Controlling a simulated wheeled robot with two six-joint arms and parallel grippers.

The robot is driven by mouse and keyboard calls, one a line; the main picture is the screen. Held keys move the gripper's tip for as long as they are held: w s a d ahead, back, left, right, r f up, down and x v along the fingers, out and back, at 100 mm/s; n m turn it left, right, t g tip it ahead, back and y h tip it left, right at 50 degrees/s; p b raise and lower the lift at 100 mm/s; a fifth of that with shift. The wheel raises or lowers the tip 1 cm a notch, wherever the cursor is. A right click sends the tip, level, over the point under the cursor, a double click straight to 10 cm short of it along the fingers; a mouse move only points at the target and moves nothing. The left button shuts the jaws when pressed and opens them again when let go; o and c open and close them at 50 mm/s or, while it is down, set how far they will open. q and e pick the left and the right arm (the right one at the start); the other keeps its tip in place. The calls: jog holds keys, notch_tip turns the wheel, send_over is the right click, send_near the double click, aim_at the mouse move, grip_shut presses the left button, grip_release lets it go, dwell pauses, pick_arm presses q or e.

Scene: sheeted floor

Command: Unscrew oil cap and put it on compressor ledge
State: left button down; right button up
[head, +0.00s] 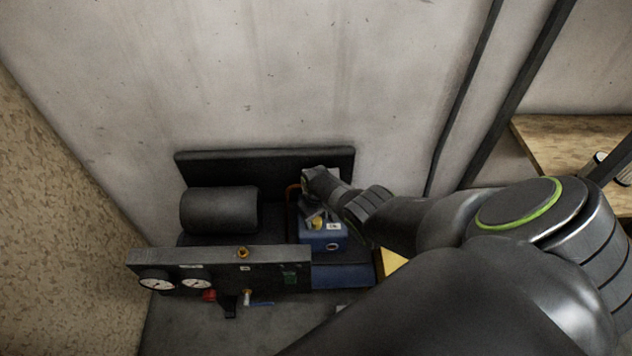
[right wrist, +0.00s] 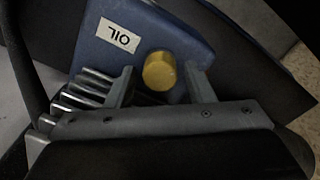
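The yellow oil cap (right wrist: 160,71) sits on the blue compressor housing (right wrist: 128,35), beside a white label reading OIL. My right gripper (right wrist: 163,82) is open, with one finger on each side of the cap; a gap shows at both sides, so it is not gripped. In the head view the right gripper (head: 316,214) is over the blue compressor block (head: 322,236), and the cap (head: 317,224) shows small below it. A dark ledge (head: 330,160) runs behind the compressor along the wall. My left gripper is not in view.
A black cylinder (head: 219,210) lies left of the blue block. A front panel (head: 220,268) carries two gauges, a red knob and a brass fitting. Metal fins (right wrist: 85,92) show close to the gripper in the wrist view. A wooden shelf (head: 570,140) is at the right.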

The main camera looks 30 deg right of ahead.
jog(key=c, duration=0.9)
jog(key=n, duration=0.6)
jog(key=shift+c, duration=0.2)
jog(key=n+b, duration=0.1)
jog(key=n, duration=0.4)
jog(key=shift+n, duration=0.4)
jog(key=n, duration=0.7)
jog(key=shift+n, duration=0.4)
jog(key=o, duration=1.2)
jog(key=shift+c, duration=0.9)
